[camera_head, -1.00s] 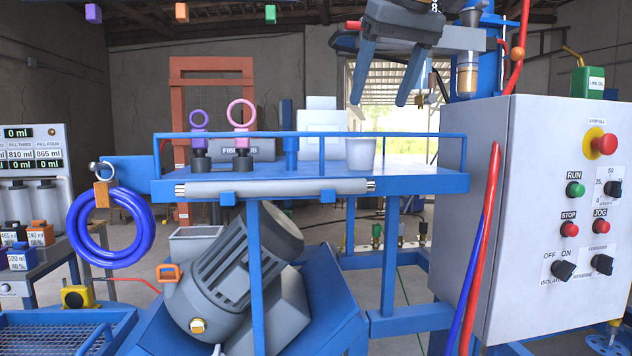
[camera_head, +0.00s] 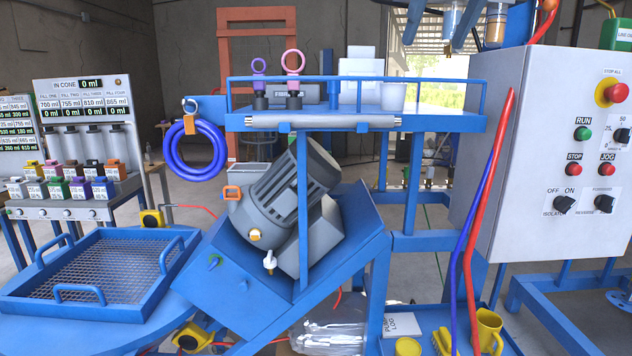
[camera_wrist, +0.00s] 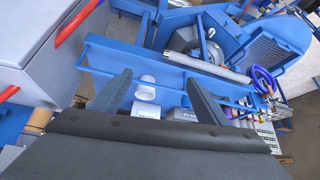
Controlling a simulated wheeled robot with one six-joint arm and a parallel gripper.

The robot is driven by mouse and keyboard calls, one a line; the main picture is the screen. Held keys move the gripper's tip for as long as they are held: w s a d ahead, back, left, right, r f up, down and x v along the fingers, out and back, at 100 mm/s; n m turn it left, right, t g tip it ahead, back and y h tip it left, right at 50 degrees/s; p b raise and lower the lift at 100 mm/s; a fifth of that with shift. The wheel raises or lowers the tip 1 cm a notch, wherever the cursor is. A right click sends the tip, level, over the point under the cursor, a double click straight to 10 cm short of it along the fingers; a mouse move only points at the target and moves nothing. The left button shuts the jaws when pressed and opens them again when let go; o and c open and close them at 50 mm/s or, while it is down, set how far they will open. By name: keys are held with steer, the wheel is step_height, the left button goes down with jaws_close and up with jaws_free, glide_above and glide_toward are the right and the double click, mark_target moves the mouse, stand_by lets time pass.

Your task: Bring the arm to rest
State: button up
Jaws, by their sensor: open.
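My gripper (camera_head: 440,32) shows only by its two blue fingers at the top edge of the head view; the rest of it and most of my arm are out of frame. In the wrist view, my gripper (camera_wrist: 157,80) has its dark fingers spread wide apart with nothing held between them. It hangs above the blue shelf (camera_head: 440,120). A white cup (camera_head: 393,98) stands on that shelf, and in the wrist view a white cup (camera_wrist: 146,84) appears between the fingers, apart from them.
A grey control cabinet (camera_head: 520,190) with knobs and buttons stands at the right. Red hose (camera_head: 490,180) hangs along its edge. A blue rail (camera_head: 350,78) edges the shelf. A grey motor (camera_head: 285,195) sits below. A mesh tray (camera_head: 105,270) is at lower left.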

step_height(320, 180, down, 28)
steer(key=m+g, duration=0.2)
steer(key=s+a+f+g, duration=0.1)
steer(key=s+f, duration=0.8)
steer(key=f, duration=0.4)
steer(key=s+a+f+g+h, duration=0.1)
steer(key=s+f+g, duration=0.1)
steer(key=s+f, duration=0.6)
step_height(320, 180, down, 5)
steer(key=shift+s+r, duration=0.1)
steer(key=shift+s, duration=0.25)
steer(key=shift+d, duration=0.1)
